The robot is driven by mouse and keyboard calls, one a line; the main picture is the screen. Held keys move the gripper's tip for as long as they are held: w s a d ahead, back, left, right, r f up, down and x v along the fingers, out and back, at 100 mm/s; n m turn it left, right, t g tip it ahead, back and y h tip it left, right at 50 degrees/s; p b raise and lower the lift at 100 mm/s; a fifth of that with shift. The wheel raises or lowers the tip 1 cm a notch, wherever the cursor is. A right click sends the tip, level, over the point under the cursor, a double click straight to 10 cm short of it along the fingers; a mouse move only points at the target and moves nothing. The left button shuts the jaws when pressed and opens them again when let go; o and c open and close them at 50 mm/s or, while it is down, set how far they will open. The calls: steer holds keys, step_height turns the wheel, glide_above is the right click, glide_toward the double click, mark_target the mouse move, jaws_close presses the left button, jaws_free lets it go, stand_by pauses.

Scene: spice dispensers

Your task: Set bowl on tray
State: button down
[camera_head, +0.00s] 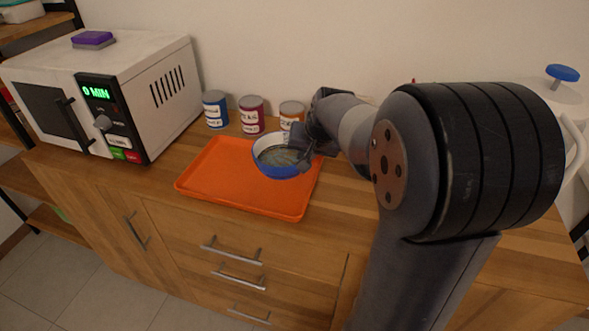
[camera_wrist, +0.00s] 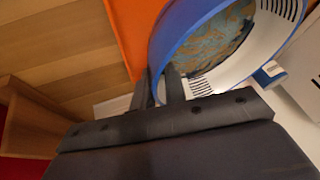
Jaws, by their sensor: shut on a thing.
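A blue bowl with a white inside (camera_head: 272,170) is over the right part of the orange tray (camera_head: 213,174) in the head view. Something greyish shows in its bottom. My gripper (camera_head: 300,155) is shut on the bowl's right rim. In the wrist view the fingers of my gripper (camera_wrist: 165,88) pinch the wall of the bowl (camera_wrist: 178,40). The orange tray (camera_wrist: 130,30) shows behind the bowl there. I cannot tell whether the bowl's base touches the tray.
A white microwave (camera_head: 115,85) stands left of the tray. Several labelled cans, blue (camera_head: 215,110), dark red (camera_head: 251,115) and orange (camera_head: 291,112), stand behind it by the wall. The tray's left part is bare. A white vessel with a blue knob (camera_head: 562,73) is at far right.

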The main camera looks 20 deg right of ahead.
steer(key=shift+f+b, duration=0.35)
steer(key=shift+f, duration=2.05)
steer(key=shift+f, duration=0.1)
steer(key=shift+f, duration=0.15)
steer(key=c, duration=1.7)
jaws_free()
steer(key=shift+r, duration=0.5)
steer(key=p+v, duration=0.1)
steer(key=v, duration=1)
steer(key=shift+s+d+r, duration=0.1)
steer(key=shift+s+r, duration=0.05)
steer(key=shift+s, duration=0.1)
